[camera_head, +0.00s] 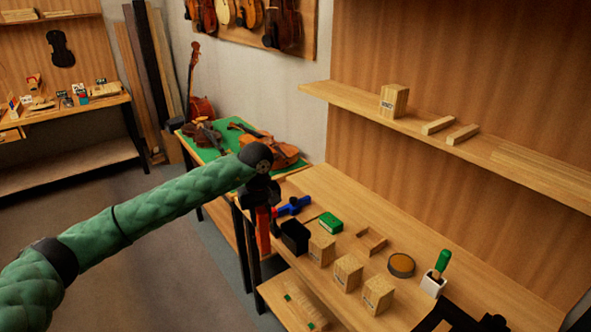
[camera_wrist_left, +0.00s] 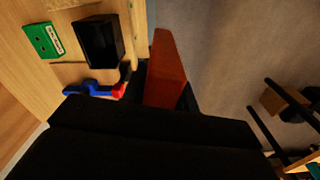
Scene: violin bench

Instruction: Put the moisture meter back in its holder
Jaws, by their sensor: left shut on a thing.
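The moisture meter (camera_head: 263,236) appears to be the long orange-red block in my left gripper (camera_head: 262,204). It hangs upright at the left edge of the bench, and its orange-red side (camera_wrist_left: 166,66) also shows in the left wrist view. My left gripper is shut on its upper part. The holder appears to be the open black box (camera_head: 294,237) on the bench, just right of the meter and apart from it. In the left wrist view the black box (camera_wrist_left: 99,41) looks empty, though its inside is dark. A black shape at the bottom right may be my right gripper; its jaws are unclear.
A blue clamp-like tool (camera_head: 293,206) lies behind the box. A green labelled box (camera_head: 330,222), several wooden blocks, a round tin (camera_head: 401,265) and a white cup (camera_head: 433,285) with a green-handled tool stand to the right. The back of the bench (camera_head: 385,215) is clear.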

